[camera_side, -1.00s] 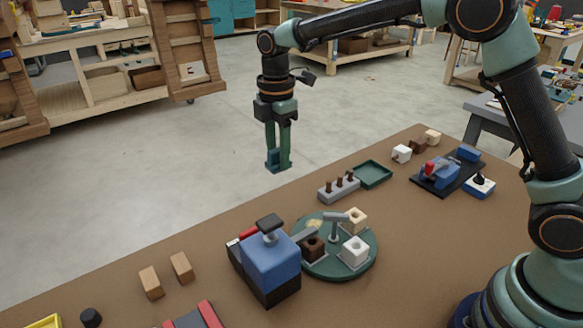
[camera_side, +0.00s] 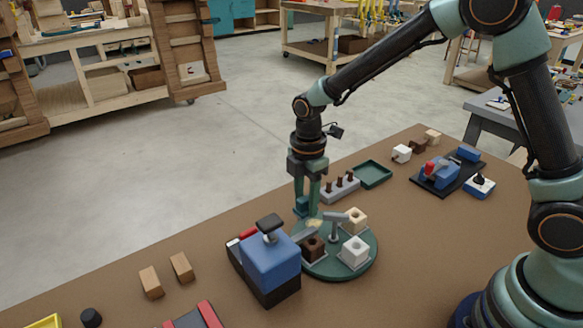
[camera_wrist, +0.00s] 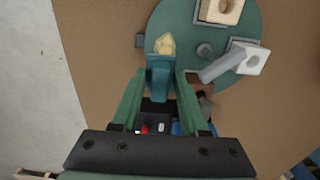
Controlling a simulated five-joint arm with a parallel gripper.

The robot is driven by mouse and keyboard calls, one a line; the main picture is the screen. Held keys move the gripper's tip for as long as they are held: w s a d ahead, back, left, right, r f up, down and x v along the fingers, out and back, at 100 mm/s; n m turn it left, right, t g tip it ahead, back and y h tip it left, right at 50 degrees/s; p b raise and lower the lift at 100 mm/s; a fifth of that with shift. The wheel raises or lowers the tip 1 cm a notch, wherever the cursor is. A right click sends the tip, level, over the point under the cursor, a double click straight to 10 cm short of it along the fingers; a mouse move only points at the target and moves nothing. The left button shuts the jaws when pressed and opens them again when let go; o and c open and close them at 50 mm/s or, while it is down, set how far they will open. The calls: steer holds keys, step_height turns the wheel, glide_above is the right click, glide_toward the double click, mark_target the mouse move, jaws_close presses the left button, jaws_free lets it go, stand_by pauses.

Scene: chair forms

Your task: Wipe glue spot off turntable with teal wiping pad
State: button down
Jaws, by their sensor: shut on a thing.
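My gripper (camera_side: 306,211) is shut on the teal wiping pad (camera_side: 301,204), which hangs between the fingertips over the far left edge of the turntable. In the wrist view the pad (camera_wrist: 160,72) sits between the green fingers. The turntable (camera_side: 366,264) is a round dark green disc; its surface also shows in the wrist view (camera_wrist: 175,20). The pale yellow glue spot (camera_wrist: 165,44) lies on the turntable right beside the pad's tip in the wrist view; in the side view the spot (camera_side: 314,223) is just below the pad. I cannot tell whether the pad touches the disc.
The turntable carries a cream block (camera_side: 357,216), a white block (camera_side: 356,246), a brown block (camera_side: 313,249) and a grey arm on a post (camera_side: 335,229). A blue box device (camera_side: 270,262) stands close at left. A pegged grey block (camera_side: 340,190) and empty green tray (camera_side: 372,174) stand behind.

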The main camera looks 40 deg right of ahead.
mark_target(306, 211)
step_height(306, 211, down, 3)
steer(key=shift+f, duration=0.15)
steer(key=shift+d+f, duration=0.5)
steer(key=shift+f, duration=0.05)
steer(key=shift+d, duration=1.85)
steer(key=shift+a, duration=2.3)
steer(key=shift+d, duration=2.45)
step_height(306, 211, up, 8)
steer(key=shift+a, duration=0.1)
